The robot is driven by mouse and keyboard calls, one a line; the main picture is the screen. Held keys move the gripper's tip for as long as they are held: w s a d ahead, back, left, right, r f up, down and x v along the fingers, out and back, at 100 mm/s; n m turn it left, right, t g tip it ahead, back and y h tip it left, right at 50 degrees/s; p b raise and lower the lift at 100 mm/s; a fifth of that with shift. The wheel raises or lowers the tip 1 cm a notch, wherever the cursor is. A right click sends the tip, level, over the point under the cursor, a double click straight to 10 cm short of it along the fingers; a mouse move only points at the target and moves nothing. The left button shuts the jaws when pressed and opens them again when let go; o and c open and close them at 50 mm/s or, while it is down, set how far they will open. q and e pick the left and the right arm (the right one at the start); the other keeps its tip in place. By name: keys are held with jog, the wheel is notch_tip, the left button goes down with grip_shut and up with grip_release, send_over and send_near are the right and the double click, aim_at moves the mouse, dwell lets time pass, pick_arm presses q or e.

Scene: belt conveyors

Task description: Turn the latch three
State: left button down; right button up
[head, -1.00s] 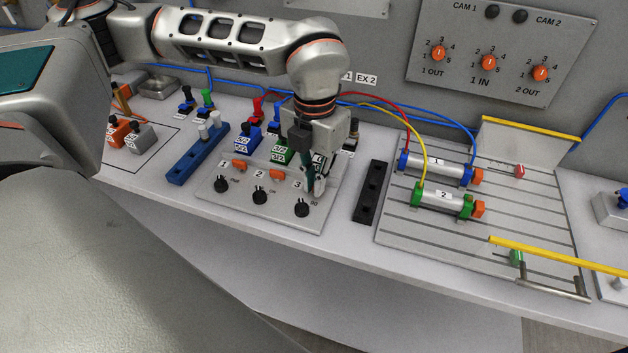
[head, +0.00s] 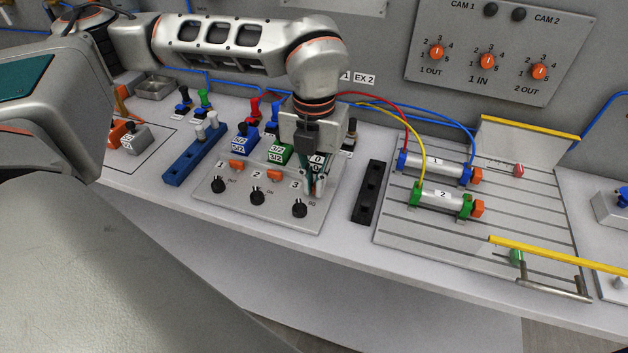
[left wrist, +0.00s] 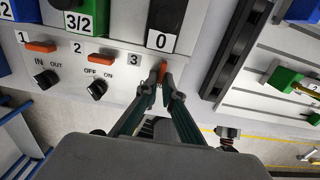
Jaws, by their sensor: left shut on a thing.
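The grey latch panel (head: 280,218) carries orange latches one (head: 236,164) and two (head: 274,175) and a third beside the label 3. My left gripper (head: 314,187) points down at this third latch and mostly hides it in the head view. In the left wrist view, latch three (left wrist: 163,69) is a small orange piece between the closed fingertips (left wrist: 163,80). The fingers are shut on it. It lies lengthwise there, across the direction of latches one (left wrist: 40,47) and two (left wrist: 100,57). My right gripper is not in view.
Black knobs (head: 257,196) line the panel's front. Valve blocks, including a green one (head: 281,152), stand close behind. A black slotted bar (head: 370,192) and the cylinder board (head: 400,235) lie to the right. The table front is clear.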

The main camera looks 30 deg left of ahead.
pick_arm(q)
jog(key=c, duration=2.5)
grip_release()
jog(key=shift+r, duration=0.1)
notch_tip(320, 180, up, 12)
